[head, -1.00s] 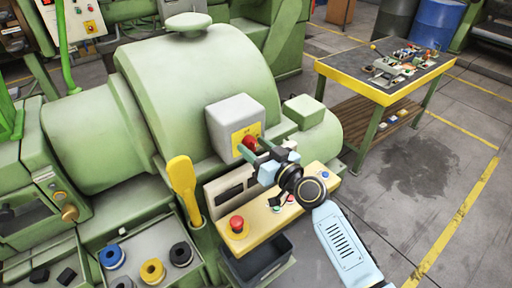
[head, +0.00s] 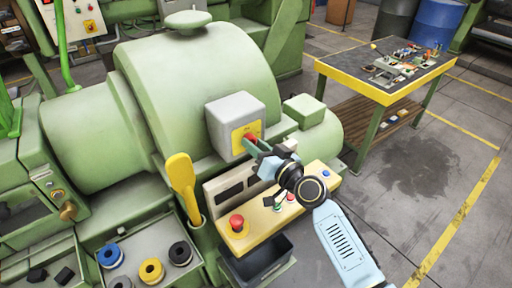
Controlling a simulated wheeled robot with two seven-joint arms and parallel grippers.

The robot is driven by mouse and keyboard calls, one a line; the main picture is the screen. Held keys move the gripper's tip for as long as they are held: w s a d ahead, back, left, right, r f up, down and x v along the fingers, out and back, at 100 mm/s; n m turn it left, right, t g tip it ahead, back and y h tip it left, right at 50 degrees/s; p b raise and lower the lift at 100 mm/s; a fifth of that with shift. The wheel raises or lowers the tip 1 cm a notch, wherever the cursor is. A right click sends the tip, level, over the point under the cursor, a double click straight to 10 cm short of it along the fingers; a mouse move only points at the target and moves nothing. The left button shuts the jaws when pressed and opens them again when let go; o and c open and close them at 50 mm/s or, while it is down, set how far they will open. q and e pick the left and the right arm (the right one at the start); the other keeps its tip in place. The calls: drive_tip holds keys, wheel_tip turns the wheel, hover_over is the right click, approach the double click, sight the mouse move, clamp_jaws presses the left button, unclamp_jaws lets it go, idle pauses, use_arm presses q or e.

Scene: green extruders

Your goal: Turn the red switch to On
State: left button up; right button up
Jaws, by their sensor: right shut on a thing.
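The red switch (head: 250,138) sits on the yellow plate of a grey box (head: 226,119) on the green machine. My right gripper (head: 256,146) comes in from the lower right and is shut on the red switch. Its fingers and wrist cover part of the switch, and the label on the plate is too small to read. My left gripper is not in view.
A cream control panel (head: 247,237) with a red button (head: 237,222) lies below the box. A yellow-handled tool (head: 182,178) stands to its left. A yellow-edged table (head: 385,97) with loose parts stands at the right. The floor between is clear.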

drive_tip(key=shift+a+r+m+t, duration=0.1)
drive_tip(key=shift+m+t, duration=0.3)
drive_tip(key=shift+m, duration=7.4)
drive_tip(key=o, duration=1)
drive_tip(key=shift+s, duration=0.1)
drive_tip(key=shift+c, duration=0.2)
drive_tip(key=r+v, duration=0.1)
drive_tip(key=v, duration=1.2)
drive_tip(key=shift+s+f+b, duration=0.25)
drive_tip(key=shift+f+b, duration=0.05)
drive_tip(key=shift+f, duration=0.1)
